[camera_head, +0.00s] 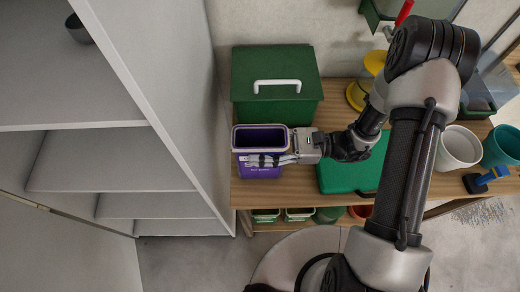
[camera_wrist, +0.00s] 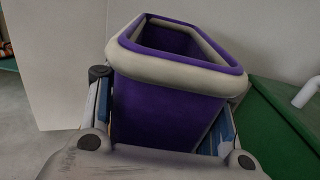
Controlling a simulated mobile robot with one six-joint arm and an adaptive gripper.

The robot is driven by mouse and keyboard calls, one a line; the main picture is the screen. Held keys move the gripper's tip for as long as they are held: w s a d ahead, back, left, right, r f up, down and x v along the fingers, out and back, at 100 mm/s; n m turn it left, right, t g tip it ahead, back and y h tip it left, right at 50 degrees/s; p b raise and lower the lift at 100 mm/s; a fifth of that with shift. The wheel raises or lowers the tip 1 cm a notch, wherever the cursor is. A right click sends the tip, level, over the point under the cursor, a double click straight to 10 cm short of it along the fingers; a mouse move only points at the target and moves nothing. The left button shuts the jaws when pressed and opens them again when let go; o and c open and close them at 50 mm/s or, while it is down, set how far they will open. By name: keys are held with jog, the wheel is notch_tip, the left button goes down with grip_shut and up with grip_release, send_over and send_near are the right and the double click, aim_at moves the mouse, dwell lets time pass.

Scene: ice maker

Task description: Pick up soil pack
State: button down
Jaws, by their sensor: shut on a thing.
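The purple soil pack (camera_head: 261,171) stands at the left end of the wooden table. It is an upright box shape with a pale rim and an open, dark top. My gripper (camera_head: 268,159) reaches it from the right and is shut on it. In the wrist view the soil pack (camera_wrist: 165,112) fills the middle, with one finger of my gripper (camera_wrist: 160,125) on each side of it.
A green box with a white handle (camera_head: 276,86) stands right behind the pack. A green case (camera_head: 345,172) lies to the right under my arm. White (camera_head: 458,148) and teal (camera_head: 502,146) pots stand farther right. A tall grey shelf (camera_head: 160,90) rises close on the left.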

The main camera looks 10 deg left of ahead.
jog(key=shift+r, duration=0.15)
notch_tip(320, 180, up, 20)
jog(key=p, duration=0.7)
jog(key=shift+f, duration=0.2)
dwell(0.4)
jog(key=shift+d, duration=0.1)
